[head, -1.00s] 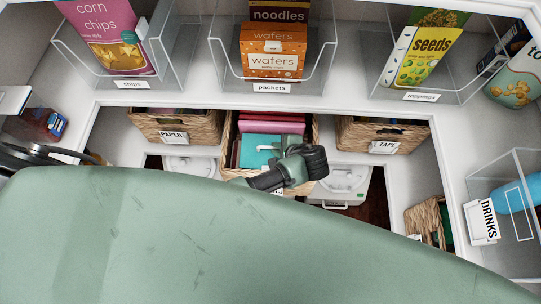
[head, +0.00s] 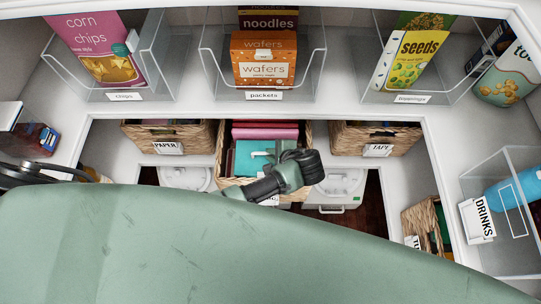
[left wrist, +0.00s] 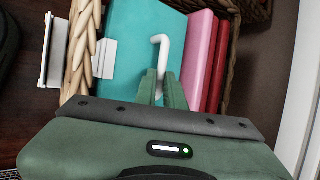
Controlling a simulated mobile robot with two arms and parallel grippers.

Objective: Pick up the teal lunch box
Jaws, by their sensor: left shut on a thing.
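The teal lunch box (head: 247,160) sits in the middle wicker basket (head: 224,150), in front of pink and red boxes. My left gripper (head: 270,153) is over the front of this basket in the head view. In the left wrist view, the teal lunch box (left wrist: 130,50) has a white hooked handle (left wrist: 161,50). My left gripper's green fingers (left wrist: 163,90) are shut on the lower part of this handle. The fingers hide the handle's lower end. My right gripper is not in view.
Pink and red boxes (left wrist: 203,50) stand right beside the lunch box inside the basket. Wicker baskets labelled PAPER (head: 190,134) and TAPE (head: 350,138) flank it. Above is a shelf with clear bins, including the packets bin (head: 312,75).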

